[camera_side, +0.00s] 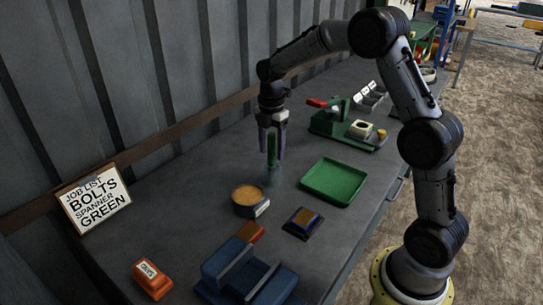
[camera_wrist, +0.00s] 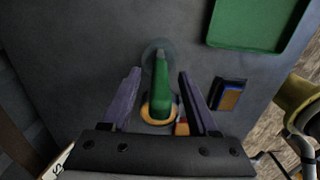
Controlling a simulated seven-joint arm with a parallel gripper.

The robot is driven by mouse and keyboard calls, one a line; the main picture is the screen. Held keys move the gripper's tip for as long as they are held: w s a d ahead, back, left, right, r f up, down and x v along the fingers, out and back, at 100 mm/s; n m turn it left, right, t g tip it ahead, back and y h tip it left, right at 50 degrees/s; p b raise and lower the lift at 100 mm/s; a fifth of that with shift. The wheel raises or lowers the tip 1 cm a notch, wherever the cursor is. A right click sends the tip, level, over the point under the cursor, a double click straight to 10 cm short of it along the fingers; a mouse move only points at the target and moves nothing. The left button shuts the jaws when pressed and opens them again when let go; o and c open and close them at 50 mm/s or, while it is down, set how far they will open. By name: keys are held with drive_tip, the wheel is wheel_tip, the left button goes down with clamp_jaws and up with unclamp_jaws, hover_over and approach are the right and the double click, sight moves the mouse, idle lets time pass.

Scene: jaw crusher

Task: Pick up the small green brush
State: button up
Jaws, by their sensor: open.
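The small green brush (camera_side: 272,150) stands upright, its lower end in or on a dull, round, greyish piece (camera_side: 272,178) on the bench. My gripper (camera_side: 271,156) points down with its fingers apart, one on either side of the green handle. In the wrist view the green brush (camera_wrist: 161,88) shows between my open gripper's fingers (camera_wrist: 158,80), with a visible gap on each side. The grey round piece (camera_wrist: 155,52) lies around its far end. The brush's bristles cannot be made out.
A round tin (camera_side: 248,194) with tan contents stands close in front. A green tray (camera_side: 334,181) and a blue-and-brown block (camera_side: 302,222) are to the right. A green fixture (camera_side: 345,123) is behind. Blue holder (camera_side: 245,275), orange box (camera_side: 152,279) and job sign (camera_side: 94,200) are nearer.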

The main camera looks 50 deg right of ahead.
drive_tip(key=shift+f, duration=0.2)
clamp_jaws()
drive_tip(key=shift+r, duration=0.1)
wheel_tip(320, 180, up, 10)
drive_tip(key=shift+f, duration=0.1)
idle(0.7)
